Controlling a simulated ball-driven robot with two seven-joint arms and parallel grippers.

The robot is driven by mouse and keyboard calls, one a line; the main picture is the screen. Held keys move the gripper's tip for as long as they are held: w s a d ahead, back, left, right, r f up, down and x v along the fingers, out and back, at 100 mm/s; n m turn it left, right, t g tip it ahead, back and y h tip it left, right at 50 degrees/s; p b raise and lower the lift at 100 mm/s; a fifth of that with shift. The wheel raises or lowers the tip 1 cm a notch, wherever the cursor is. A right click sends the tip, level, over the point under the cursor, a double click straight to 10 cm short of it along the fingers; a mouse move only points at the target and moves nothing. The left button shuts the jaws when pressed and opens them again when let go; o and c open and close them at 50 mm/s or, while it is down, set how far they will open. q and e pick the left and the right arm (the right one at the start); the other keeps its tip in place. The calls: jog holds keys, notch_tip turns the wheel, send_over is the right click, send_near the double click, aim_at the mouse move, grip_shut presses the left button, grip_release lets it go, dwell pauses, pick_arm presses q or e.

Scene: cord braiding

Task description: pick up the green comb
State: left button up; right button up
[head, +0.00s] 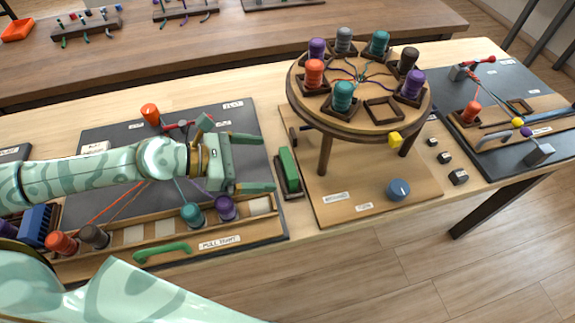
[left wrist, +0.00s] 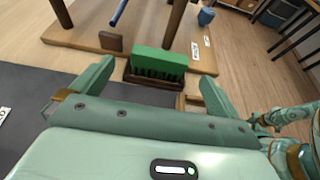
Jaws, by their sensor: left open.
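The green comb (head: 289,168) stands in a dark wooden holder (head: 293,194) between the left grey mat and the round braiding stand. In the left wrist view the comb (left wrist: 160,60) lies straight ahead, teeth down in its holder, between and beyond my fingertips. My left gripper (head: 268,163) is open and points right toward the comb, with a gap left between them. Its fingers also show in the left wrist view (left wrist: 155,88), with nothing between them. My right gripper does not show.
The round braiding stand (head: 384,105) with several coloured bobbins rises just right of the comb. A wooden tray (head: 262,205) with bobbins lies below my left gripper. A blue knob (head: 398,190) and small dark blocks (head: 458,177) sit farther right.

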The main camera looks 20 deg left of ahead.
aim_at(283, 164)
pick_arm(q)
jog(key=shift+x, duration=0.9)
jog(key=p+x, duration=0.1)
jog(key=x, duration=0.4)
jog(key=shift+w+d+f, duration=0.15)
jog(key=shift+d, duration=0.15)
jog(key=c, duration=0.9)
